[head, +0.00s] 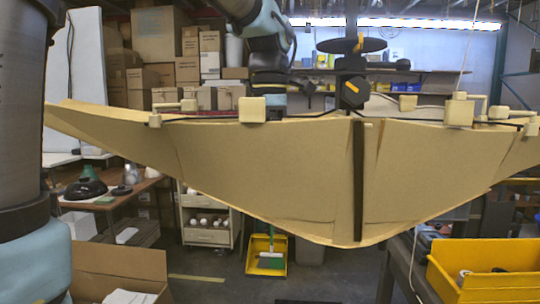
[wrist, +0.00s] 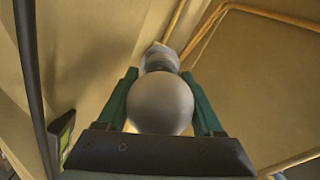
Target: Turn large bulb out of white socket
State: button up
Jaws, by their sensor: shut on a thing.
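The large bulb (wrist: 160,104) is round and whitish and fills the middle of the wrist view. Its neck end meets the white socket (wrist: 160,58), which sits just beyond it against tan panels. My gripper (wrist: 158,77) has a green finger on each side of the bulb and is shut on it. The exact seating of the bulb in the socket is hard to see. In the head view, my arm comes down at top centre behind a large tan lamp body (head: 265,175), which hides my gripper, the bulb and the socket.
Pale blocks and black cables line the lamp body's top edge. A dark strip (head: 358,180) runs down its front. A yellow bin (head: 480,275) stands at lower right, an open cardboard box (head: 120,265) at lower left. A cart (head: 207,218) and a yellow dustpan (head: 266,256) are behind.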

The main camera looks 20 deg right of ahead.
jog(key=shift+n, duration=1)
jog(key=shift+r+n+p, duration=0.1)
jog(key=shift+n+p, duration=0.35)
jog(key=shift+n, duration=1.05)
jog(key=shift+n+p, duration=0.35)
jog(key=shift+n, duration=1.05)
jog(key=o, duration=1)
